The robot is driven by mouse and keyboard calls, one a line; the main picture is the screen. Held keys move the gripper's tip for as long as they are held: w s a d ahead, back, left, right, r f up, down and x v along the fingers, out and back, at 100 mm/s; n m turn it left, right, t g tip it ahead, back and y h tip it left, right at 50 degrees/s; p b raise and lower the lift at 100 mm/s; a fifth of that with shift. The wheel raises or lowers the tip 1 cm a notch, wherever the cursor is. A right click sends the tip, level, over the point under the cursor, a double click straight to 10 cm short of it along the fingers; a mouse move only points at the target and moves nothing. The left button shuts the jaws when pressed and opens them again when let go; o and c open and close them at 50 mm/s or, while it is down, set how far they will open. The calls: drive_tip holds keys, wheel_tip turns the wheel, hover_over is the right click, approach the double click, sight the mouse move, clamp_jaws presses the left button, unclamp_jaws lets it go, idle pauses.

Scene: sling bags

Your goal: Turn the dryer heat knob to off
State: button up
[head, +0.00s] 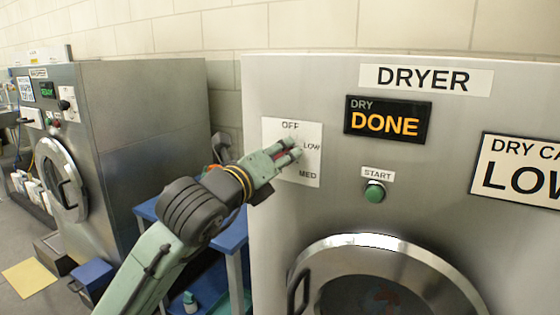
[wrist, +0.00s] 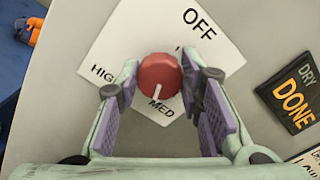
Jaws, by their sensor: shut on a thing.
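The red heat knob (wrist: 158,72) sits on a white label plate on the dryer front. Its white pointer line points toward MED. In the wrist view, OFF (wrist: 200,22) is at the upper right and HIGH at the left. LOW is hidden there by a finger, but it shows in the head view (head: 312,146). My gripper (wrist: 159,74) has one finger on each side of the knob and is shut on it. In the head view, my gripper (head: 288,155) reaches the plate (head: 312,172) from the lower left and mostly hides the knob.
The dry display (head: 388,120) reads DONE. The green START button (head: 374,192) is right of and below the knob plate. The round dryer door (head: 385,242) is lower down. A blue cart (head: 228,243) and another machine (head: 150,120) stand to the left.

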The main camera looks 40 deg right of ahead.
drive_tip(key=n, duration=0.4)
drive_tip(key=shift+f+n+b, duration=0.1)
drive_tip(key=shift+n+b, duration=0.25)
drive_tip(key=shift+n, duration=0.05)
drive_tip(key=shift+s+f+n+p, duration=0.1)
drive_tip(key=shift+n+p, duration=1.8)
drive_tip(key=shift+n, duration=4.55)
drive_tip(key=shift+s+f+n+p, duration=0.1)
drive_tip(key=shift+n+p, duration=1.75)
drive_tip(key=shift+n, duration=4.6)
drive_tip(key=o, duration=1.2)
drive_tip(key=shift+c, duration=0.2)
